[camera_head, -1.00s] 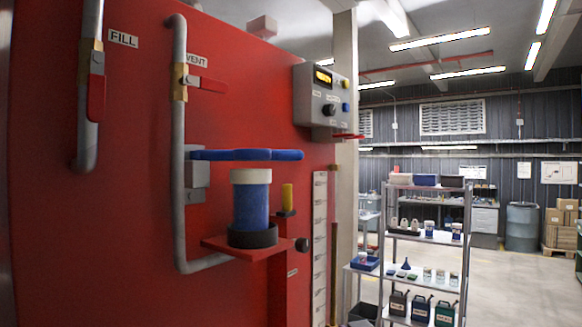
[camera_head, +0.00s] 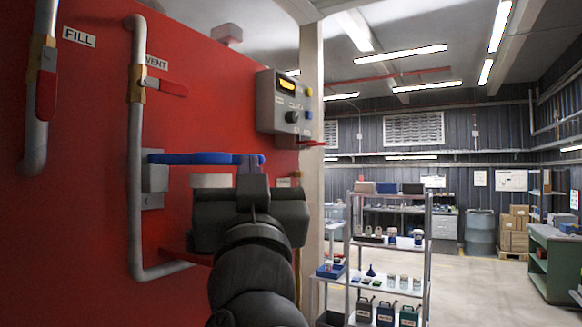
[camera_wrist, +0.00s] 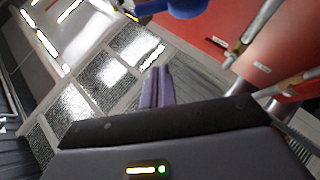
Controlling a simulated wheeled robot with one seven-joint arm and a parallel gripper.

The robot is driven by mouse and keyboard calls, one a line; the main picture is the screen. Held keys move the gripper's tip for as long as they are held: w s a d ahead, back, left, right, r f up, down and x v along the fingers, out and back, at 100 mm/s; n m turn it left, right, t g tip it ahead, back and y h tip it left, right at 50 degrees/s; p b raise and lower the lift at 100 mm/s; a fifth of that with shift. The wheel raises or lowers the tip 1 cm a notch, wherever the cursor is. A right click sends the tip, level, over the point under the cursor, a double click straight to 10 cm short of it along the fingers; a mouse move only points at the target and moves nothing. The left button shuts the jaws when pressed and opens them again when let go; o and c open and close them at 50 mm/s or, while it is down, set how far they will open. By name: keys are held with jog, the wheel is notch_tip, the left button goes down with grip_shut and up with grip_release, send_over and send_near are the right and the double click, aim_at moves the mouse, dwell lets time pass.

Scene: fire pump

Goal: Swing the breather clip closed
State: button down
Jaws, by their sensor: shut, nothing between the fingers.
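The blue breather clip (camera_head: 195,159) reaches out level from a grey bracket (camera_head: 155,178) on the vent pipe. In the wrist view my closed fingers (camera_wrist: 156,88) point up the picture, and a blue part of the clip (camera_wrist: 182,8) shows at the top edge, beyond the fingertips.
A red panel (camera_head: 90,240) carries fill and vent pipes with red-handled valves (camera_head: 172,88). A grey control box (camera_head: 283,103) stands right of the clip. A shelf rack (camera_head: 388,250) with cans and jugs is farther right. Open floor lies beyond.

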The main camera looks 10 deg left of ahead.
aim_at(208, 160)
jog(key=w+a+r+p, duration=0.2)
jog(key=w+p, duration=0.4)
jog(key=w, duration=0.3)
jog(key=shift+w+a, duration=0.35)
jog(key=shift+a, duration=0.2)
jog(key=shift+w+a+b, duration=0.1)
jog(key=shift+w+b, duration=0.05)
jog(key=shift+b, duration=0.2)
